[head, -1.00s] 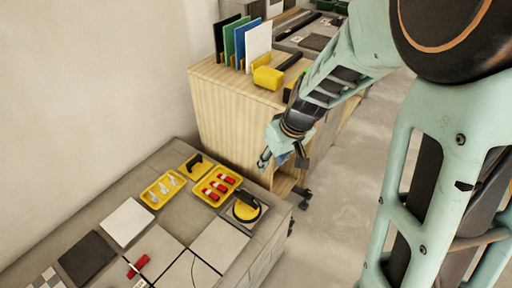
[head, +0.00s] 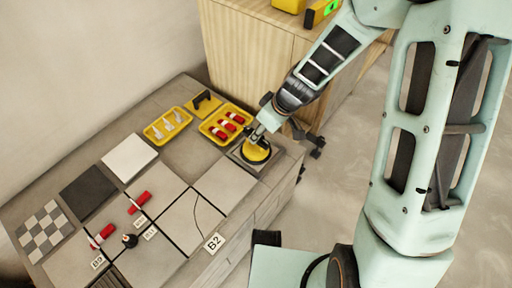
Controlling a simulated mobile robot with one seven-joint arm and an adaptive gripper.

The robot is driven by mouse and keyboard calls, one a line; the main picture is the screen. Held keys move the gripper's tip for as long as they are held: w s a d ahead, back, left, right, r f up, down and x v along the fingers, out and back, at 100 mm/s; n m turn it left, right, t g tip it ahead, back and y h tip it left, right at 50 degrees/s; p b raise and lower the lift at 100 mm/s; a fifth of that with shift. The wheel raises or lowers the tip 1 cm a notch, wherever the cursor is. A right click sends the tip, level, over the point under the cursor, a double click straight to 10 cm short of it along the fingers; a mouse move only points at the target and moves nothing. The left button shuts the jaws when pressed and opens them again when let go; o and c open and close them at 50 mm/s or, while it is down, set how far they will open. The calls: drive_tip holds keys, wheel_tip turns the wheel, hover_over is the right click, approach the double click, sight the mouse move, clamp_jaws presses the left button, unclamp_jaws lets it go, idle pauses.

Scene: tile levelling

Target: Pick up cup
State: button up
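The cup appears to be a round yellow-and-black suction cup (head: 255,153). It sits on a grey square pad near the far right corner of the tiled worktop. My gripper (head: 258,136) is right above it, pointing down, with its fingertips at the cup's upper side. The gripper hides part of the cup's top. Whether the fingers touch or enclose the cup's handle is too small to tell.
A yellow tray with red pieces (head: 226,123) stands close left of the cup. Another yellow tray with white pieces (head: 167,125) and a yellow trowel-like tool (head: 204,102) lie farther left. Tiles and red-handled tools (head: 140,203) fill the front. A wooden cabinet (head: 245,60) stands behind.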

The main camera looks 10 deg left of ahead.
drive_tip(key=b, duration=0.2)
hover_over(259, 153)
drive_tip(key=w+a, duration=0.1)
drive_tip(key=w, duration=0.2)
drive_tip(key=f, duration=0.4)
drive_tip(key=shift+s+a+f, duration=0.2)
drive_tip(key=shift+s+f, duration=0.05)
drive_tip(key=shift+f, duration=0.05)
drive_tip(key=shift+p, duration=0.3)
drive_tip(key=shift+r, duration=0.1)
clamp_jaws()
